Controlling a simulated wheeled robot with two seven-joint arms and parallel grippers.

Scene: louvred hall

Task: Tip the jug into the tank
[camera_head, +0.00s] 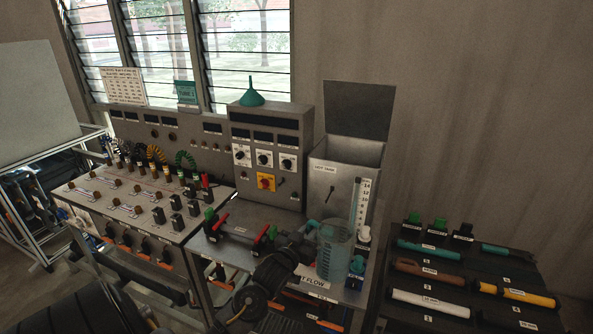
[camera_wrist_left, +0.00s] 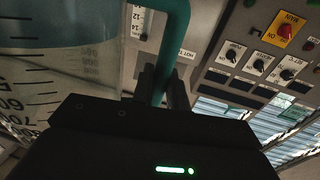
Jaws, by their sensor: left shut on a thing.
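The jug (camera_head: 336,252) is a clear, bluish measuring jug with marks on its side and a teal handle. It looks upright, in front of the tank and lower than its rim. My left gripper (camera_head: 305,247) is shut on the jug's handle, at the jug's left side. In the left wrist view the fingers (camera_wrist_left: 163,88) close around the teal handle (camera_wrist_left: 176,38), and the marked jug wall (camera_wrist_left: 45,85) fills the left. The tank (camera_head: 326,183) is a grey metal box labelled HOT TANK, with its lid (camera_head: 357,108) raised and a level scale at its right front. My right gripper is not seen.
A control cabinet (camera_head: 268,135) with knobs and a green funnel (camera_head: 252,92) on top stands left of the tank. A bench with switches (camera_head: 130,205) is farther left. A dark rack (camera_head: 465,262) of coloured tubes stands at right.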

